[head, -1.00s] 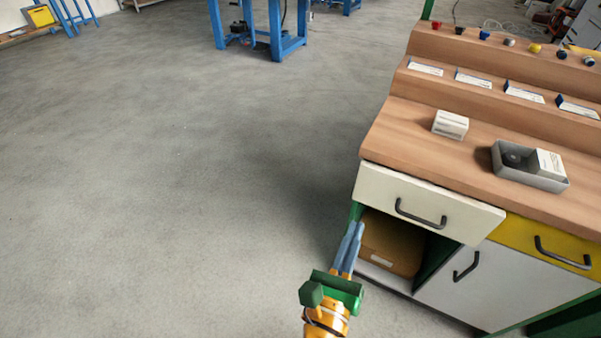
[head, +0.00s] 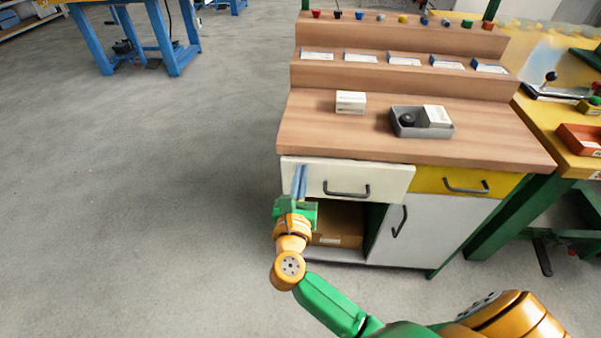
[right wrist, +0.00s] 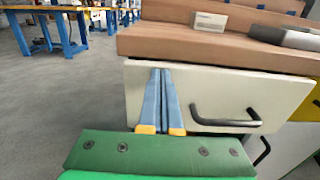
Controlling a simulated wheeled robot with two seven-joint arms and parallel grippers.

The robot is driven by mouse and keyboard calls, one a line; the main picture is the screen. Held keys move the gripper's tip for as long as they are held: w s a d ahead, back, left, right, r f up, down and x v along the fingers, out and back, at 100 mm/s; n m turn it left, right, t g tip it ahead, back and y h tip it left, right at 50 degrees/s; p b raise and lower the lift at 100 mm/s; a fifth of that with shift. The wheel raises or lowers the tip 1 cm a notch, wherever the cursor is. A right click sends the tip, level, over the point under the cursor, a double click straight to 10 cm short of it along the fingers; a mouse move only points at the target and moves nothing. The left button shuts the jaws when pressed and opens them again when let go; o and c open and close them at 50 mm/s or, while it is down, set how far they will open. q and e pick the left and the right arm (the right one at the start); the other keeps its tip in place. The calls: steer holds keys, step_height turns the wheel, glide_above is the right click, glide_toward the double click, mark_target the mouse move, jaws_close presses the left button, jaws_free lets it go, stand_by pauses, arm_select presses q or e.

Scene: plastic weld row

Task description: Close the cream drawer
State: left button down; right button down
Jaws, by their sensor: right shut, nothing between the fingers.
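The cream drawer (head: 388,182) is at the upper left of the workbench front, with a dark bar handle (head: 346,189). Its front stands out a little from the yellow drawer front beside it, so it looks partly open. My right gripper (head: 301,168) is shut and empty, its blue-grey fingers in front of the drawer's left part, left of the handle. In the right wrist view the fingertips (right wrist: 161,74) overlap the cream front (right wrist: 225,88) near its top edge. I cannot tell whether they touch it. My left gripper is not in view.
The yellow drawer (head: 425,180) and a grey door (head: 425,230) are to the right. An open compartment below holds a brown box (head: 340,238). On the wooden top are a white box (head: 351,102) and a grey tray (head: 396,127). The floor at left is clear.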

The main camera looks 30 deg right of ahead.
mark_target(303, 158)
steer(key=shift+w, duration=0.1)
steer(key=b+x, duration=0.1)
steer(key=x, duration=0.3)
steer(key=shift+w+d, duration=0.2)
steer(key=shift+r, duration=0.35)
steer(key=shift+s, duration=0.1)
